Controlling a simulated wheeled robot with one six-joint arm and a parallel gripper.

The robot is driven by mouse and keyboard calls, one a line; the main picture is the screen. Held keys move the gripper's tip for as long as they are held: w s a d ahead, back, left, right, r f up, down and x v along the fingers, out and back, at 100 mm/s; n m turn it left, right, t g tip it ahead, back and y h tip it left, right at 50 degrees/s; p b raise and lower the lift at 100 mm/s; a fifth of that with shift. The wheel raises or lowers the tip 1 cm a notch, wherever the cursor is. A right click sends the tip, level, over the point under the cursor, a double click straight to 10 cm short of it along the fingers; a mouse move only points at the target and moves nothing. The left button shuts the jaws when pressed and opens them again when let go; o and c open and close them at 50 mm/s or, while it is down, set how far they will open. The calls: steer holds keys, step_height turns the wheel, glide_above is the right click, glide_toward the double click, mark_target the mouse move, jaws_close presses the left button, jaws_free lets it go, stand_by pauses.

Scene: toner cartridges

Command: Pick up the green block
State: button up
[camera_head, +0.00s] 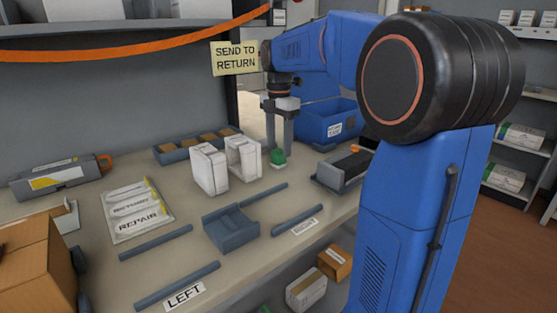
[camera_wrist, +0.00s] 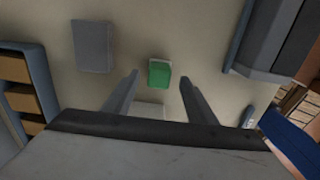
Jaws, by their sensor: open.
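The green block (camera_head: 278,158) stands on the table behind and to the right of two white boxes. In the wrist view the green block (camera_wrist: 159,75) shows between the two finger lines, near the picture's upper middle. My gripper (camera_head: 280,148) points down just above the block, fingers apart. In the wrist view my gripper (camera_wrist: 159,78) is open, with nothing held and a gap on both sides of the block. I cannot tell exactly how far the fingertips are above the table.
Two white boxes (camera_head: 208,170) (camera_head: 243,158) stand close by on the left. A dark grey device (camera_head: 342,170) lies to the right. A blue bin (camera_head: 328,124) is behind. A tray of brown boxes (camera_head: 196,146) is behind left. A dark grey cradle (camera_head: 231,227) lies in front.

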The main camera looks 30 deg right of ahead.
mark_target(279, 150)
steer(key=shift+f, duration=1.75)
steer(key=c, duration=1.2)
steer(key=shift+r, duration=0.1)
step_height(279, 150, up, 10)
steer(key=shift+f, duration=0.1)
steer(key=o, duration=0.6)
steer(key=shift+c, duration=0.2)
steer(key=c, duration=0.4)
